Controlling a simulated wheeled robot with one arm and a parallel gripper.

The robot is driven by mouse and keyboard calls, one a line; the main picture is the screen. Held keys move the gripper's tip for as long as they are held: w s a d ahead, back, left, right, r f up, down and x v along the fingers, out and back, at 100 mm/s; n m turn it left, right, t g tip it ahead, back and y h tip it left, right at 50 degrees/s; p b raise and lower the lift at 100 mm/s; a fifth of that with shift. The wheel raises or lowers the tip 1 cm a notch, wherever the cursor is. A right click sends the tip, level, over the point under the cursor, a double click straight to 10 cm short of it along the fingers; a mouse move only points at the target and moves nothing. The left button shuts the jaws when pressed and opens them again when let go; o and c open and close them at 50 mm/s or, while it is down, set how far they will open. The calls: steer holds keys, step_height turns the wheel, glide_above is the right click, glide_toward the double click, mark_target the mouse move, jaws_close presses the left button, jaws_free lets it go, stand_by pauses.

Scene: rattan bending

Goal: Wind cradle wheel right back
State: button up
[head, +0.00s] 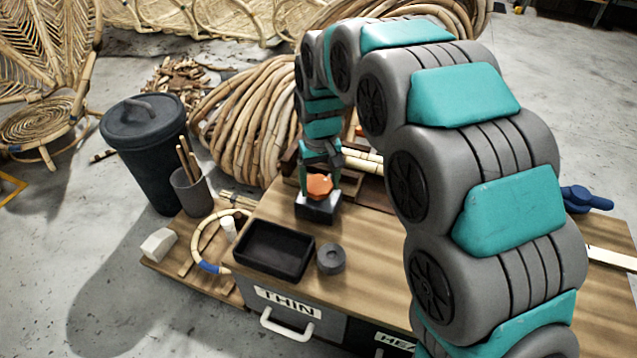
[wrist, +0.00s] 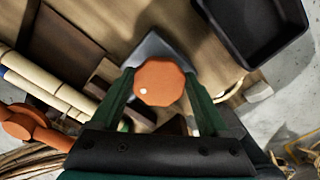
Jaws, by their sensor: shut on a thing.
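An orange cradle wheel (head: 319,186) with a many-sided rim sits on top of a dark block with a light upper edge (head: 318,207), on the wooden bench. My gripper (head: 320,178) points down over it, with teal fingers at its two sides. In the wrist view the orange wheel (wrist: 159,82), with a small pale dot on its face, lies between the green fingers of my gripper (wrist: 160,88). The gripper is shut on the wheel. A second orange wheel (wrist: 30,125) shows at the left of the wrist view, beside pale rattan poles (wrist: 45,85).
A black tray (head: 273,250) and a dark round piece (head: 331,259) stand on the bench in front of the wheel. Bundled rattan (head: 240,125) lies behind. A grey cup with sticks (head: 191,190) and a black bin (head: 148,150) stand at left.

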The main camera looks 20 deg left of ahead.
mark_target(322, 186)
steer(key=n, duration=0.5)
steer(key=shift+w+d+r+n, duration=0.1)
steer(key=shift+w+r+n, duration=0.05)
steer(key=shift+w+n, duration=0.15)
steer(key=shift+n, duration=0.3)
steer(key=o, duration=1.2)
steer(key=shift+o, duration=0.2)
step_height(322, 186, up, 7)
steer(key=shift+r, duration=0.3)
